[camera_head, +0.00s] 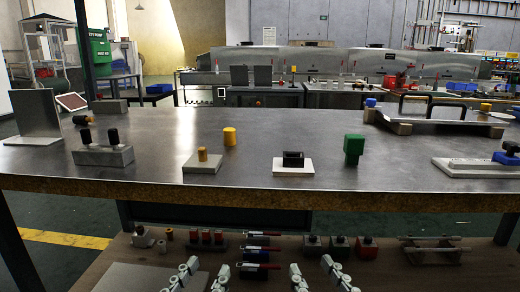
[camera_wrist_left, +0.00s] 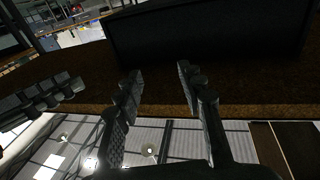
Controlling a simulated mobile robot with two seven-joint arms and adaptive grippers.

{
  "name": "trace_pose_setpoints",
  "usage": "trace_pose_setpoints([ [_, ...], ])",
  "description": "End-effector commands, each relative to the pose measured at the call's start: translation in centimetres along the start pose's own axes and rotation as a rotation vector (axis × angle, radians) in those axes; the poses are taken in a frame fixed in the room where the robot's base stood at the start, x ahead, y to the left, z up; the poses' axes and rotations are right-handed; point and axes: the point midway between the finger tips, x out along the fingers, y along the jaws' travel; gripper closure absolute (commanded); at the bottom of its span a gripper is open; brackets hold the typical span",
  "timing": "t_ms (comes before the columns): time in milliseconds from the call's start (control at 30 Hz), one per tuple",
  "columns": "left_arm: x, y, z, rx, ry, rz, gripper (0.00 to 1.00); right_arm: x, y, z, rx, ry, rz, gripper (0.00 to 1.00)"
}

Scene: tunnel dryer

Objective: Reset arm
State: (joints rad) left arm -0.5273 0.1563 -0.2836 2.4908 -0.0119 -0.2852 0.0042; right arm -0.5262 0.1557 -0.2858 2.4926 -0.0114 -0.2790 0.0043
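My left gripper (camera_head: 201,274) shows at the bottom edge of the head view, its two light fingers apart with nothing between them. In the left wrist view, the left gripper (camera_wrist_left: 160,85) has two dark fingers spread apart, with only the background between them. My right gripper (camera_head: 317,274) is also at the bottom edge of the head view, fingers apart and empty. Both grippers appear in front of the lower shelf (camera_head: 130,275), below the metal tabletop (camera_head: 250,145). The rest of both arms is out of view.
On the tabletop stand a grey block with two black knobs (camera_head: 104,155), a yellow cylinder (camera_head: 229,136), a black switch on a white plate (camera_head: 293,162) and a green block (camera_head: 353,148). Red-and-black tools (camera_head: 257,254) lie on the shelf. The table's front edge (camera_head: 250,194) overhangs it.

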Motion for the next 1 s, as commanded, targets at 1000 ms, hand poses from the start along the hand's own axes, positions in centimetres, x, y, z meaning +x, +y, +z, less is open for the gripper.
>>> trace_pose_setpoints([
  [1000,-19.6,-13.5,27.3,0.020,-1.407,-0.285,0.61,-19.9,13.6,27.3,-0.022,-1.415,0.288,0.60],
])
